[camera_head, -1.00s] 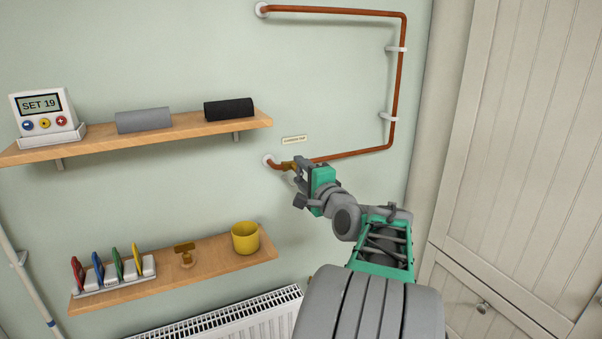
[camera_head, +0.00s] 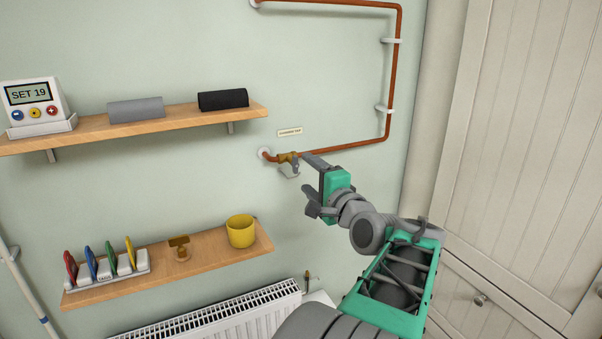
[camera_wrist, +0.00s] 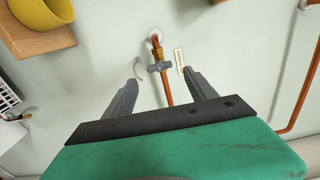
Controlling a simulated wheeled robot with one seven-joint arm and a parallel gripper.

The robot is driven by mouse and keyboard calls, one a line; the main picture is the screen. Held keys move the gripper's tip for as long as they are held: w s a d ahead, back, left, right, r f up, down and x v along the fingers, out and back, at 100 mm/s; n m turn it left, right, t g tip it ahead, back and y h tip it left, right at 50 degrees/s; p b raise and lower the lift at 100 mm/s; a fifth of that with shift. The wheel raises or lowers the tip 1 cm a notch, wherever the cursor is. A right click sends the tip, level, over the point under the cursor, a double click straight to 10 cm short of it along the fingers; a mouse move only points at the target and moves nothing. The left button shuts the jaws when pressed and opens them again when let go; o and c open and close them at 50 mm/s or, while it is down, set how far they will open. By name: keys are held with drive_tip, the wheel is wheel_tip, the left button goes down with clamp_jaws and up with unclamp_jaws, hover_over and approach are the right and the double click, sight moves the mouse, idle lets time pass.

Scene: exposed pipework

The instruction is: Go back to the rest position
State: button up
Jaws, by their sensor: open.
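My gripper (camera_head: 305,177) is open and empty, held out from the wall to the right of the brass valve (camera_head: 287,158). The valve sits on the lower copper pipe (camera_head: 345,148), near where the pipe enters the wall, with a pale grey handle beneath it. In the wrist view the valve (camera_wrist: 159,66) shows between and beyond the two spread fingers (camera_wrist: 162,95), apart from both. A small label (camera_head: 290,132) is on the wall above the valve; its text is too small to read.
The upper shelf (camera_head: 170,122) holds a display unit (camera_head: 34,103) reading SET 19 and two rolls. The lower shelf (camera_head: 212,262) holds a yellow cup (camera_head: 241,231), a brass part and coloured tags. A radiator (camera_head: 215,315) is below. A cupboard (camera_head: 520,150) stands at the right.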

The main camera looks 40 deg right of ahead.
drive_tip(key=shift+s+a, duration=0.1)
drive_tip(key=shift+s, duration=0.25)
drive_tip(key=w+a+f+n+g+y, duration=0.3)
drive_tip(key=a+f+n, duration=0.3)
drive_tip(key=a, duration=0.4)
drive_tip(key=w+a+f+n+g+y, duration=0.2)
drive_tip(key=w+a+f+n+g, duration=0.15)
drive_tip(key=a+f, duration=0.45)
drive_tip(key=s+a+f+n+g, duration=0.4)
drive_tip(key=s+a+f+n, duration=0.1)
drive_tip(key=s+a, duration=0.3)
drive_tip(key=s+a+f+n+g, duration=0.3)
drive_tip(key=s+a+f+n, duration=0.3)
drive_tip(key=s+a+n, duration=0.1)
drive_tip(key=shift+s+a+g, duration=0.35)
drive_tip(key=shift+s+a, duration=0.15)
drive_tip(key=shift+a, duration=0.1)
